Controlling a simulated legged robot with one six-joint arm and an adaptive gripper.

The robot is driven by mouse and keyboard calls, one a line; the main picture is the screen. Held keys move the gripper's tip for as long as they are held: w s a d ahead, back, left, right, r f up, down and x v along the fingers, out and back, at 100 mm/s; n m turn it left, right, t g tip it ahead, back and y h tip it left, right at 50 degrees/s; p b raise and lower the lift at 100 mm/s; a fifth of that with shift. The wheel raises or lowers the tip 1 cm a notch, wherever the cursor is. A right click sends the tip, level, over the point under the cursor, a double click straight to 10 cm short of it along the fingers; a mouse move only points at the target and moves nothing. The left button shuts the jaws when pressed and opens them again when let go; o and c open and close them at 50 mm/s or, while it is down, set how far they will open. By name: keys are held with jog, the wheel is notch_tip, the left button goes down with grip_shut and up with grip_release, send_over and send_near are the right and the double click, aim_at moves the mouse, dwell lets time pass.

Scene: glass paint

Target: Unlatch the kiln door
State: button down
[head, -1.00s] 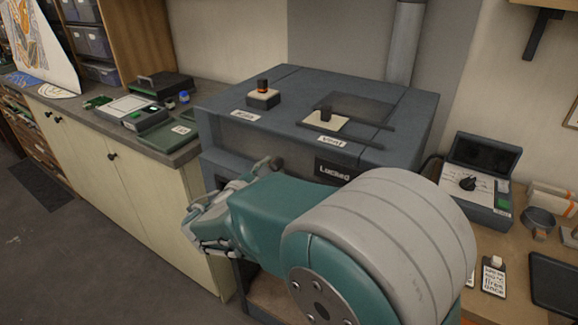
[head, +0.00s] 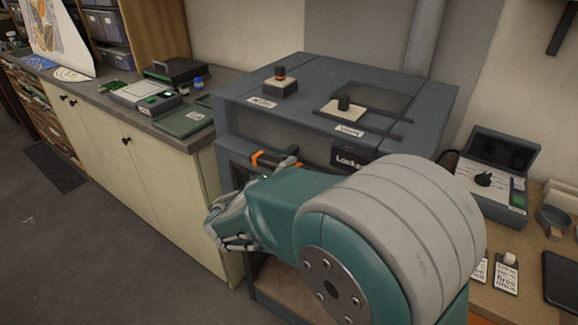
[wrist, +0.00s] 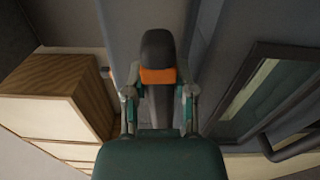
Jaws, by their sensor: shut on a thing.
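The kiln (head: 235,122) is a dark blue-grey box with a flat top and a dark name plate on its front. An orange and dark latch handle (head: 262,159) shows at the front left of the kiln, beside my gripper. In the wrist view the handle (wrist: 158,50) has a dark rounded end and an orange band, and stands between my fingers. My gripper (wrist: 158,94) is shut on it, with one finger on each side. In the head view my arm hides much of the kiln front, and the grip itself is unclear there.
A controller box (head: 497,180) stands on the wooden table at right.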

jog(key=shift+s+f+m, duration=0.1)
jog(key=shift+f+m, duration=0.35)
jog(key=shift+m, duration=0.05)
jog(key=shift+f, duration=0.1)
jog(key=shift+c, duration=2.2)
grip_release()
jog(key=shift+a, duration=0.1)
jog(key=shift+s+a+r, duration=0.1)
jog(key=shift+s+r, duration=0.05)
jog(key=shift+r, duration=0.05)
jog(key=v, duration=1.1)
jog(key=shift+s+a, duration=0.25)
jog(key=shift+d+f, duration=0.1)
